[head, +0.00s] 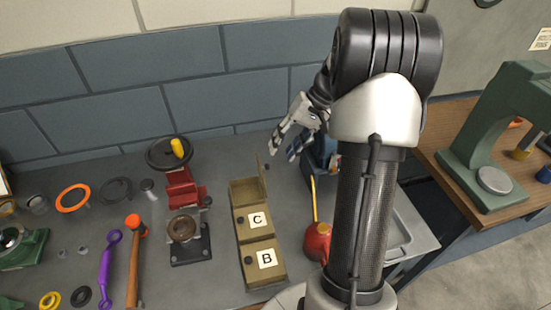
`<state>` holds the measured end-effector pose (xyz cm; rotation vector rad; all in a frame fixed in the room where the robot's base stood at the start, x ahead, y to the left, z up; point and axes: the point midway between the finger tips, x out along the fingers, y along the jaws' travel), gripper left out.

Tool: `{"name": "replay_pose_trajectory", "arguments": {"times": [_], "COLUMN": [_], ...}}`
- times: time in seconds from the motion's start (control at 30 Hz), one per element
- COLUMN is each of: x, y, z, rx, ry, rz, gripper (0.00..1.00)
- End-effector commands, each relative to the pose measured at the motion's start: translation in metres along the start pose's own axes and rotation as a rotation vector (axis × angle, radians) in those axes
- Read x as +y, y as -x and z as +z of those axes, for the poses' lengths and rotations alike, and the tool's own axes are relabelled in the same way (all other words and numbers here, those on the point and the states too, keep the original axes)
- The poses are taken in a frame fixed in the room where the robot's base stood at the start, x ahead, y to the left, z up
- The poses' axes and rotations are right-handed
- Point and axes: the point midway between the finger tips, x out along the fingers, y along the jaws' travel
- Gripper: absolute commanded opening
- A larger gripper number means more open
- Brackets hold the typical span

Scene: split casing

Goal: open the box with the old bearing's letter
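A row of olive boxes stands mid-bench. The box lettered C (257,219) and the box lettered B (266,259) have shut lids with dark knobs on their left. The far box (244,191) looks open, its lid (262,177) standing nearly edge-on at its right side; no letter shows on it. My gripper (286,149) is above and to the right of the far box, fingers apart and empty, touching no box that I can see. I cannot make out an old bearing with a letter. A brownish round part (183,229) sits on a dark base left of the boxes.
A red vise (183,190) and a hammer (134,262) lie left of the boxes. A red oil can (317,242) with a yellow spout stands right of them. A purple wrench (107,268) and several rings lie farther left. A green press (495,140) stands on the right-hand table.

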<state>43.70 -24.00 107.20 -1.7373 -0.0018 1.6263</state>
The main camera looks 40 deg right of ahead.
Motion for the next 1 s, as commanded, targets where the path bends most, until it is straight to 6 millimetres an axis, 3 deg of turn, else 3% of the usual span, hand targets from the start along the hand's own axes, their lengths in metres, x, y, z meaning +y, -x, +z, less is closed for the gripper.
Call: {"name": "replay_pose_trajectory", "arguments": {"times": [0.1,0.3,0.6,0.73,0.87,1.0], "x": [0.000,-0.001,-0.002,-0.006,-0.024,-0.053], "y": [0.022,0.041,0.043,0.042,0.037,0.025], "z": [0.000,0.001,0.002,0.002,0.002,0.004], "rx": [0.003,0.000,-0.001,-0.003,-0.013,-0.041], "ry": [0.000,0.002,0.002,0.037,0.228,0.609], "rz": [0.000,-0.002,-0.003,0.003,0.035,0.098], "gripper": [0.36,0.36,0.36,0.28,0.19,0.10]}}
